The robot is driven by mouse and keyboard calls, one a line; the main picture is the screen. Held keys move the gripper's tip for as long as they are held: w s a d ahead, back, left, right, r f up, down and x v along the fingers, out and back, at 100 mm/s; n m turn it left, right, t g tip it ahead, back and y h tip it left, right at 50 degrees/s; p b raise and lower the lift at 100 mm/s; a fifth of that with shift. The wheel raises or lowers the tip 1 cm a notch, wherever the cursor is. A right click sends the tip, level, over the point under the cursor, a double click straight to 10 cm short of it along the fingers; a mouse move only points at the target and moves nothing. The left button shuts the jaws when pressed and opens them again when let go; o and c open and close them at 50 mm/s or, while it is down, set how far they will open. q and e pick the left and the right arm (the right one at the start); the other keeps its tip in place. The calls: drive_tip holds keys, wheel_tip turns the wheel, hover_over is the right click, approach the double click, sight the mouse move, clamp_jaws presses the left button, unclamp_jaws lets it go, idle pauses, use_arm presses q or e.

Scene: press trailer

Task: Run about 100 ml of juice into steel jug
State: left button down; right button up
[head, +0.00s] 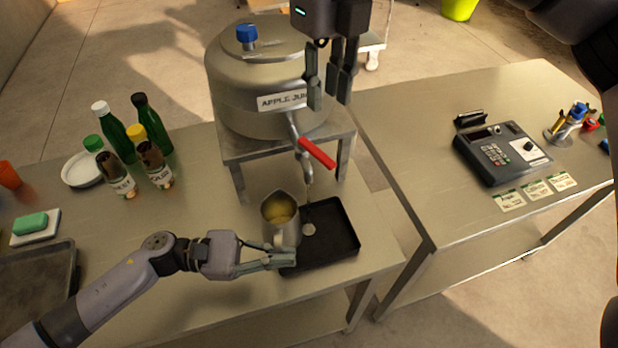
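The steel jug (270,212) stands upright at the left edge of the black drip tray (345,240), with yellow juice inside. My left gripper (290,257) is at the handle on the jug's near side and looks shut on it. The steel tank (230,85), labelled as apple juice, stands on a raised stand. Its tap (303,155) has a red lever (317,152) pointing down to the right. The spout is to the right of the jug's mouth, over the tray. My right gripper (328,92) is open and empty, above the lever.
Green-glass bottles (113,133), labelled bottles (117,175) and a white dish (82,170) stand at left. A green sponge (30,223) and a dark tray (40,280) are farther left. A card terminal (502,152) sits on the right table. A pale round spot (309,229) shows in the drip tray.

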sight(316, 155)
drive_tip(key=m, duration=0.3)
drive_tip(key=a+m, duration=0.1)
drive_tip(key=shift+s+f+g+y, duration=0.3)
drive_tip(key=shift+s+f+y, duration=0.05)
drive_tip(key=shift+f+y, duration=0.05)
drive_tip(key=c, duration=0.4)
drive_tip(key=m, duration=0.4)
drive_tip(key=shift+s+a+f+g, duration=0.15)
drive_tip(key=shift+a+f+g, duration=0.1)
drive_tip(key=shift+f+g, duration=0.05)
clamp_jaws()
drive_tip(key=s+a+f+m+g+y, duration=0.1)
drive_tip(key=s+a+f+m+y, duration=0.2)
drive_tip(key=f+m, duration=0.65)
drive_tip(key=shift+w+d+f+h, duration=0.2)
drive_tip(key=shift+w+d+h, duration=0.05)
drive_tip(key=shift+w+d, duration=0.35)
drive_tip(key=shift+w+d+f+h, duration=0.25)
drive_tip(key=shift+w+d, duration=0.2)
drive_tip(key=shift+w, duration=0.15)
